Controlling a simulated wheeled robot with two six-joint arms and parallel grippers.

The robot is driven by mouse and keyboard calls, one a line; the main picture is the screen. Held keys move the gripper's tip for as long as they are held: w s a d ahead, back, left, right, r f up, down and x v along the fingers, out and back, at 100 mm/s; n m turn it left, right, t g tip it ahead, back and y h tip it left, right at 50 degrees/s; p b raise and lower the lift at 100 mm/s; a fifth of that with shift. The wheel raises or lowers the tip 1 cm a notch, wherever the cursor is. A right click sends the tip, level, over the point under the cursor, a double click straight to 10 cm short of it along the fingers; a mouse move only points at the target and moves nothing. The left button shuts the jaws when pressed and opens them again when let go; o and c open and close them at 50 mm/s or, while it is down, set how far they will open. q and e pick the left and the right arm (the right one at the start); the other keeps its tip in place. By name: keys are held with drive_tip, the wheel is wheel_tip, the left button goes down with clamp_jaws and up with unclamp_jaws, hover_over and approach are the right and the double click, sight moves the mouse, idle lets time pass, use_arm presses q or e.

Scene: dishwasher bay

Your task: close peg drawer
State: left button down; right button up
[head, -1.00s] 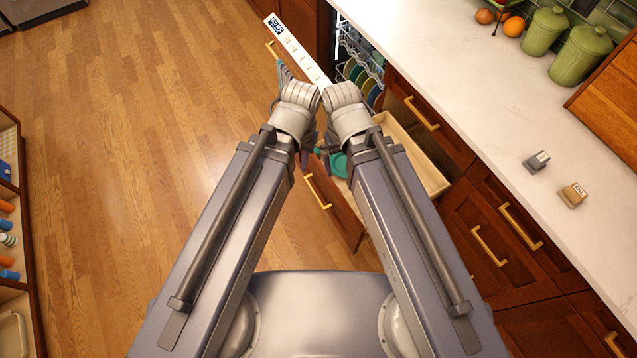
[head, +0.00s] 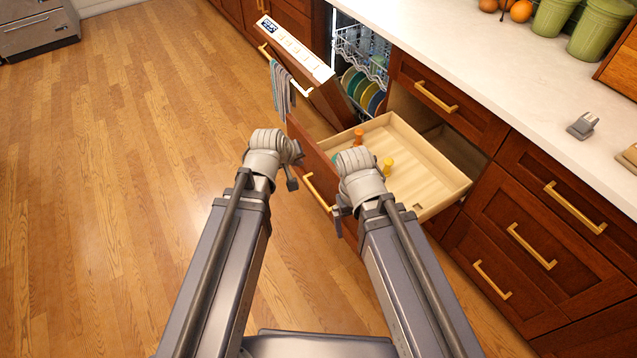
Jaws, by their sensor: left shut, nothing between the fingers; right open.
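The peg drawer (head: 437,182) stands pulled out from the cabinet, with a pale wooden box and a dark red-brown front. Its brass handle (head: 318,193) is on the front, facing the floor at left. Inside are an orange peg (head: 359,135) and a yellow peg (head: 388,164); something teal shows partly behind my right wrist. My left gripper (head: 291,180) is shut and empty, in front of the drawer front, to the left of the handle in the picture. My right gripper (head: 338,215) is open, by the near part of the drawer front; its fingers are partly hidden by the wrist.
The dishwasher door (head: 318,92) hangs partly open just beyond the drawer, with a striped towel (head: 282,88) on its handle. Plates (head: 362,88) stand in the dishwasher rack. The white counter (head: 480,60) runs along the right. The wooden floor (head: 120,180) at left is clear.

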use_arm(q)
drive_tip(key=shift+w+a+f+n+t+b, duration=0.2)
drive_tip(key=shift+f+b, duration=0.15)
drive_tip(key=shift+f, duration=0.15)
drive_tip(key=shift+w+a+f+n+t+b, duration=0.1)
drive_tip(key=shift+w+a+f+n+b, duration=0.1)
drive_tip(key=shift+f+b, duration=0.25)
use_arm(e)
drive_tip(key=shift+s+d+f, duration=0.1)
drive_tip(key=shift+s+f, duration=0.1)
drive_tip(key=shift+f, duration=0.5)
drive_tip(key=shift+s+f, duration=0.15)
drive_tip(key=shift+f, duration=0.55)
use_arm(q)
drive_tip(key=shift+d, duration=0.1)
drive_tip(key=b, duration=0.8)
approach(319, 164)
drive_tip(key=a+x, duration=0.1)
drive_tip(key=x, duration=0.3)
drive_tip(key=shift+w+d+f, duration=0.1)
drive_tip(key=shift+d+f, duration=0.05)
drive_tip(key=shift+d, duration=0.4)
use_arm(e)
wheel_tip(319, 164, down, 8)
